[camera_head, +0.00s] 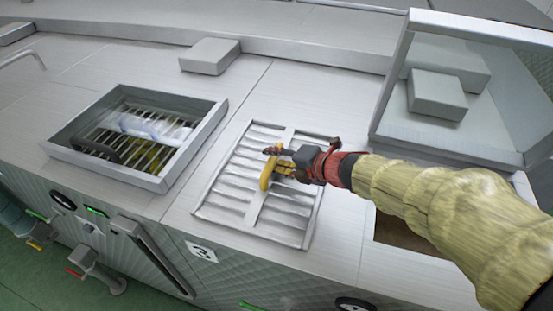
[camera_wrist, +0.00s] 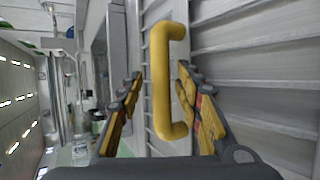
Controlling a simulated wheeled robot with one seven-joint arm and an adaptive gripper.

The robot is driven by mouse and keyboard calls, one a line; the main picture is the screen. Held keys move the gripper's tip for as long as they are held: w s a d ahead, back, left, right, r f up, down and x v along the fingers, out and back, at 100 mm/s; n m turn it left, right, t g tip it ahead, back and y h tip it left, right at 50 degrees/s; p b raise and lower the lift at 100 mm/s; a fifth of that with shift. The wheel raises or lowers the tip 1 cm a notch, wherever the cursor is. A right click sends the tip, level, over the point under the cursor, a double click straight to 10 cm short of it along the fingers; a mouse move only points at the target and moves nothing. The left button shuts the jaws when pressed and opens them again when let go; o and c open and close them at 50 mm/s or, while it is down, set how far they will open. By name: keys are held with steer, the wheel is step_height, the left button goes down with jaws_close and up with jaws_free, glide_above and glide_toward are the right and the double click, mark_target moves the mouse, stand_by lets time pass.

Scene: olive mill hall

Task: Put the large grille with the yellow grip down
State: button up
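The large grille (camera_head: 230,185), a pale metal frame with slats, lies flat on the steel top in the middle of the head view, and its slats fill much of the wrist view (camera_wrist: 245,75). Its yellow grip (camera_head: 267,173) is a bracket-shaped handle near the grille's middle. In the wrist view the yellow grip (camera_wrist: 161,85) stands between the two fingers of my gripper (camera_wrist: 160,90). The fingers are apart, with a gap seen on each side of the grip. My gripper (camera_head: 275,165) is at the grip in the head view.
Left of the grille is a framed basin (camera_head: 205,135) with a slatted grate and a dark handle inside. A grey block (camera_head: 210,56) lies behind. At right stands a glass-sided hood (camera_head: 440,145), and an opening (camera_head: 400,235) lies below my arm. A number plate (camera_head: 201,252) is on the front.

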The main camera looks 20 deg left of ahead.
steer(key=shift+d, duration=0.1)
steer(key=p+v, duration=0.1)
steer(key=v, duration=1.1)
steer(key=w+d+r+m+t+h, duration=0.3)
steer(key=w+d+r+m+t, duration=0.5)
steer(key=d, duration=0.3)
steer(key=s+d+r+m+h, duration=0.2)
steer(key=d+m+h, duration=0.5)
steer(key=d+m, duration=0.7)
steer(key=s+d+f+m+g+h, duration=0.1)
steer(key=s+d+f+m, duration=0.1)
steer(key=s+d+m, duration=0.25)
steer(key=s+d+f+m+g+h, duration=0.2)
steer(key=s+d+f+m, duration=0.1)
steer(key=s+d, duration=0.3)
steer(key=s+a+f+m+g+y, duration=0.2)
steer(key=s+f+m+g, duration=0.1)
steer(key=s, duration=0.8)
steer(key=shift+s+a+f+m, duration=0.15)
steer(key=shift+a+f+m, duration=0.15)
steer(key=shift+f+m, duration=0.75)
